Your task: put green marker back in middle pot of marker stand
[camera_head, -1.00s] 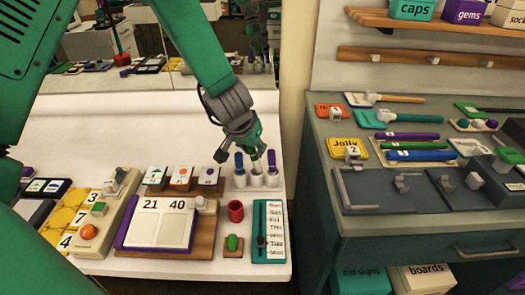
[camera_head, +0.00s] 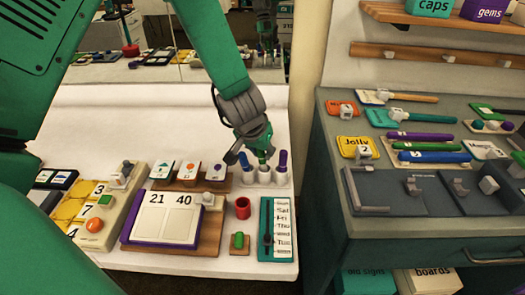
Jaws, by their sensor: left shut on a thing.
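The white marker stand (camera_head: 265,181) stands at the right of the white table, with three pots in a row. A blue marker (camera_head: 245,161) stands in its left pot and a purple-blue marker (camera_head: 283,160) in its right pot. My left gripper (camera_head: 251,155) comes down from above and is shut on the green marker (camera_head: 262,158). The green marker is upright over the middle pot (camera_head: 264,175), and its lower end appears at or inside the mouth. The fingers partly hide it, so its depth cannot be told. My right gripper is not in view.
A score board (camera_head: 168,218) is to the left. A grey-green counter (camera_head: 410,215) stands across a gap at right.

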